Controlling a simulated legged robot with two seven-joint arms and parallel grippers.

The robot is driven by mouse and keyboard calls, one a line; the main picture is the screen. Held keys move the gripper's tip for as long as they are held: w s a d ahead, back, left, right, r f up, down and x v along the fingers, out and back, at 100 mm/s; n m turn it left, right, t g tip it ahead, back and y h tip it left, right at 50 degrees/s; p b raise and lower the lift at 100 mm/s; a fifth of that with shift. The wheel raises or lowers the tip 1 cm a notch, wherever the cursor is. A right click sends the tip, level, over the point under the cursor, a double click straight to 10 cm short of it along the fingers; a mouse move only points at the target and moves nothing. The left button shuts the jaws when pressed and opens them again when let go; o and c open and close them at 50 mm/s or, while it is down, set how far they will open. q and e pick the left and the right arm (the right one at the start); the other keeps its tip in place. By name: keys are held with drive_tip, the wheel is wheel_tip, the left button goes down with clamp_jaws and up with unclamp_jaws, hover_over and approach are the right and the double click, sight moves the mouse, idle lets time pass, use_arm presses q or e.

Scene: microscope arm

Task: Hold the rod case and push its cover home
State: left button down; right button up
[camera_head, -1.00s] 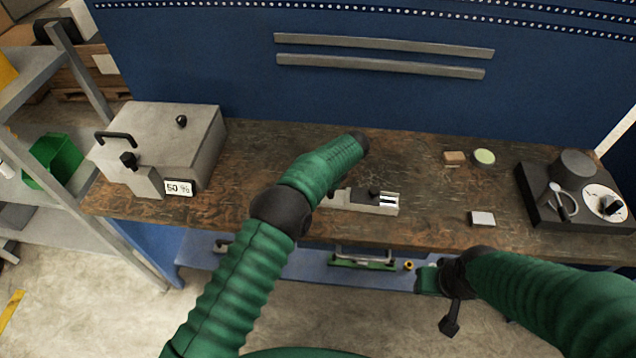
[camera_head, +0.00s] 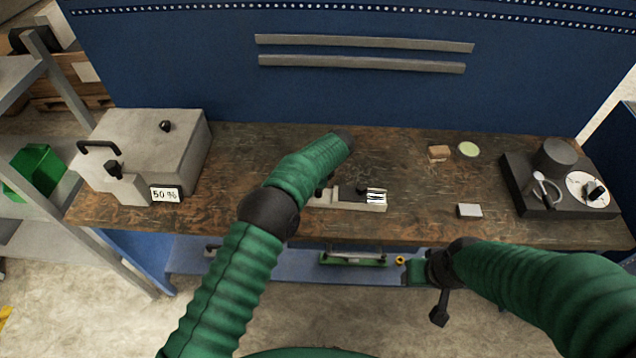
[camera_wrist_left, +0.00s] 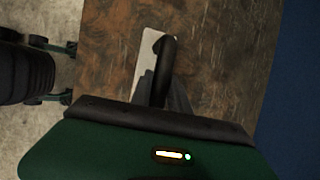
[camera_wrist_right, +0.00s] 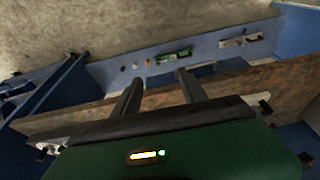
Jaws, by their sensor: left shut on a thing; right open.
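A long pale case (camera_head: 345,204), which looks like the rod case, lies on the bench near its front edge. A small black knob (camera_head: 361,190) sits on it, and its right end shows bright and dark stripes. I cannot tell for sure which part is the cover. My left gripper is mostly behind my own green arm in the head view. My right gripper (camera_wrist_right: 160,77) is open and empty, in front of the bench edge.
A grey box (camera_head: 150,150) marked 50 % stands at the bench's left. A small white block (camera_head: 469,210), a tan block (camera_head: 438,152) and a pale green disc (camera_head: 468,149) lie right of the case. A black device (camera_head: 545,195) stands at far right. Bench between is clear.

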sight(364, 191)
drive_tip(key=w+a+f+t+y, duration=0.1)
drive_tip(key=w+a+f+t, duration=0.1)
drive_tip(key=w, duration=0.6)
drive_tip(key=w+a+f+n+t, duration=0.1)
drive_tip(key=w+a+f+t, duration=0.2)
drive_tip(key=w+t, duration=0.2)
drive_tip(key=w+a+f+n+t+y, duration=0.1)
drive_tip(key=w+a+f+t, duration=0.1)
drive_tip(key=w, duration=0.9)
drive_tip(key=shift+w+a+f+t+y, duration=0.15)
drive_tip(key=shift+w+f+t, duration=0.05)
drive_tip(key=shift+f+t, duration=0.2)
drive_tip(key=shift+w+a+f+t+y, duration=0.15)
drive_tip(key=shift+f+t, duration=0.15)
drive_tip(key=shift+t, duration=0.2)
drive_tip(key=a+t, duration=0.1)
drive_tip(key=f+t+y, duration=0.1)
drive_tip(key=shift+s+a+n+t, duration=0.2)
drive_tip(key=shift+a+n+t, duration=0.1)
drive_tip(key=shift+a, duration=0.1)
drive_tip(key=shift+s+a+t+y, duration=0.3)
drive_tip(key=shift+s+t+y, duration=0.05)
drive_tip(key=shift+t+y, duration=0.05)
drive_tip(key=x, duration=0.7)
drive_tip(key=shift+w+r, duration=0.1)
drive_tip(key=shift+w, duration=0.05)
clamp_jaws()
